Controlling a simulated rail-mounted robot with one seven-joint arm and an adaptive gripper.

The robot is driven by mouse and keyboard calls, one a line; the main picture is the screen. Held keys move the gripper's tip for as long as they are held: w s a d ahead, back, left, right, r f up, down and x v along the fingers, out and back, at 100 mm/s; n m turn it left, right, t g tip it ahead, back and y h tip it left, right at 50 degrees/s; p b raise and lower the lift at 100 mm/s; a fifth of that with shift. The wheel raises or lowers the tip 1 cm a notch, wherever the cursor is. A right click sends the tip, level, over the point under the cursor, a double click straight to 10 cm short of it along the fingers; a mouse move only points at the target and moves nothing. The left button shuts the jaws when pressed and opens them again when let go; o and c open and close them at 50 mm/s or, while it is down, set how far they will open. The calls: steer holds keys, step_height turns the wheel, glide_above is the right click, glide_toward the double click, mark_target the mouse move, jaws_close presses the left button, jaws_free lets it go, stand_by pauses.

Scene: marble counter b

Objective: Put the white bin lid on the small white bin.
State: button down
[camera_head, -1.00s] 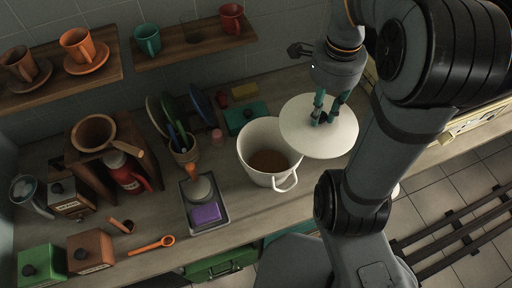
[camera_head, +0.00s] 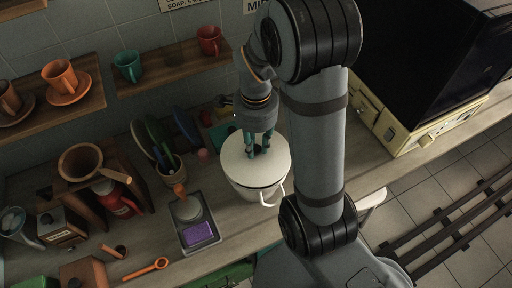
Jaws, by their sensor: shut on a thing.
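The white bin lid (camera_head: 237,163) is a round flat disc, held level from above. The small white bin (camera_head: 248,190) stands upright on the counter directly beneath the lid. Its mouth is hidden by the lid, and its handle (camera_head: 272,193) sticks out at the lower right. The lid lies over the bin's rim; I cannot tell whether it is touching all round or slightly apart. My gripper (camera_head: 257,151) points down with its teal fingers shut on the knob at the lid's middle. The knob is mostly hidden between the fingers.
A grey tray (camera_head: 200,240) with a purple block (camera_head: 199,233) is left of the bin. A crock of utensils (camera_head: 170,171) and plates stand behind left. A wall shelf (camera_head: 165,72) with mugs hangs above. A large microwave-like appliance (camera_head: 425,125) stands right; some counter between is clear.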

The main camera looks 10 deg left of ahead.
mark_target(256, 148)
step_height(256, 148, down, 2)
steer(key=shift+f, duration=0.25)
steer(key=shift+f, duration=0.15)
steer(key=c, duration=1.5)
jaws_free()
steer(key=shift+w+r, duration=0.1)
steer(key=shift+r, duration=0.55)
step_height(256, 148, up, 11)
steer(key=shift+r, duration=0.1)
